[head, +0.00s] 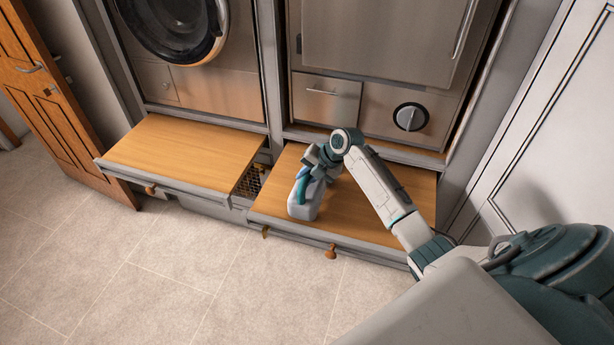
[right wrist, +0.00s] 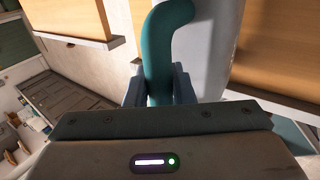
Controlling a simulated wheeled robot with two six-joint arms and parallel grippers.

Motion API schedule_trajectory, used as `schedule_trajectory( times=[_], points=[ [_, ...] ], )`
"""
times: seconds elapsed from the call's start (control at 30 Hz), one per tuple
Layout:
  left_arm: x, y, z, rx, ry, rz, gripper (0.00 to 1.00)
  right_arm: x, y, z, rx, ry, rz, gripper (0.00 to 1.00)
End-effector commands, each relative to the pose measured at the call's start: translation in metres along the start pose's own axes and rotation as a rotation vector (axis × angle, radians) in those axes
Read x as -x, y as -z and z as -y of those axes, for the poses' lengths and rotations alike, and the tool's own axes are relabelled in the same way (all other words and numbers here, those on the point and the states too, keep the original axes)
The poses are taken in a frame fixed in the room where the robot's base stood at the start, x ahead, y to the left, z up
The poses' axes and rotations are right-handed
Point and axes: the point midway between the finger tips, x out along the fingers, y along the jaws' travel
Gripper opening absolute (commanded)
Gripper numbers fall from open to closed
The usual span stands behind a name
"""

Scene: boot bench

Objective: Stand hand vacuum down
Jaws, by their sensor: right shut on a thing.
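The hand vacuum (head: 304,203) has a pale grey body and a teal handle. In the head view it is at the front left part of the right wooden bench top (head: 375,212). Its base appears at the bench surface, but I cannot tell whether it touches. My right gripper (head: 304,173) is shut on its handle from above. The right wrist view shows the teal handle (right wrist: 163,45) between the two fingers (right wrist: 158,88), with the grey body (right wrist: 211,45) beside it. The gripper hides part of the vacuum. My left gripper is not in view.
A left wooden bench top (head: 180,152) lies across a narrow gap with a wire basket (head: 248,183). Orange knobs (head: 330,251) stick out from the front edge. Appliances (head: 365,105) stand behind. The right bench top is otherwise clear.

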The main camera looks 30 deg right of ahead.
Motion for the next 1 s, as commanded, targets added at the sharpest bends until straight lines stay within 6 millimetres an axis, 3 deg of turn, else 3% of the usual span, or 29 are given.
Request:
schedule_trajectory(
  times=[0.17,0.2,0.33,0.67,0.77,1.0],
  points=[
    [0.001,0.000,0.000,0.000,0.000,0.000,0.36,0.001,0.000,-0.002,0.002,-0.003,0.002,0.00],
    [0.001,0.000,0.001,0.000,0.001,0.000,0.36,0.001,0.000,-0.002,0.002,-0.003,0.002,0.24],
    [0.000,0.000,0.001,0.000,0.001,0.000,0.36,0.001,0.000,-0.002,0.002,-0.002,0.001,0.47],
    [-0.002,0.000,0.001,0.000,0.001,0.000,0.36,0.002,0.000,0.001,-0.001,0.002,0.000,0.47],
    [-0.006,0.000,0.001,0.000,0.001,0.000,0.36,0.012,-0.001,0.002,0.001,0.001,0.001,0.47],
    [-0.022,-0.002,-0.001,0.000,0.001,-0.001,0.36,0.059,-0.001,0.002,0.005,0.001,0.006,0.47]
  ],
)
